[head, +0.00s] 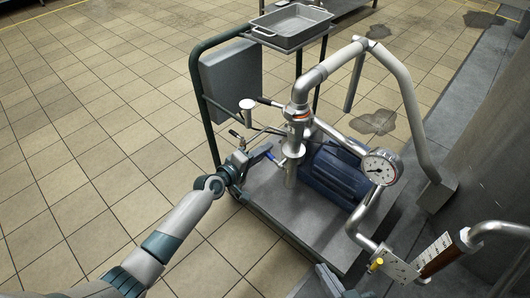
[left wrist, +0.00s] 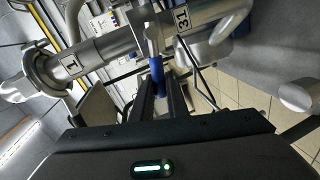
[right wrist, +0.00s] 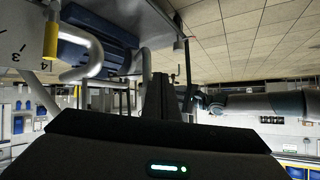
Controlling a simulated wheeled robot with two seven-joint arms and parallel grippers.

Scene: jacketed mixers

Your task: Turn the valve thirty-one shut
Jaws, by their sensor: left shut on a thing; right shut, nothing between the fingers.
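Valve thirty-one has a blue lever handle (head: 270,156) low on the metal pipework of the cart. In the left wrist view the blue handle (left wrist: 157,72) hangs from a metal stem on a pipe marked 31 (left wrist: 182,18) and points across the pipe's run. My left gripper (head: 266,151) reaches in from the left and is shut on the handle; its fingers (left wrist: 161,98) cover the handle's end. My right gripper's fingers (right wrist: 162,95) are shut and empty, away from the valve. Dark parts of my right gripper (head: 328,281) show at the head view's bottom edge.
A pressure gauge (head: 380,168), bent pipes and a blue motor (head: 335,172) crowd the cart's right side. A grey tray (head: 292,25) sits at the back by the green cart frame (head: 196,80). A tiled floor (head: 90,110) lies open at left.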

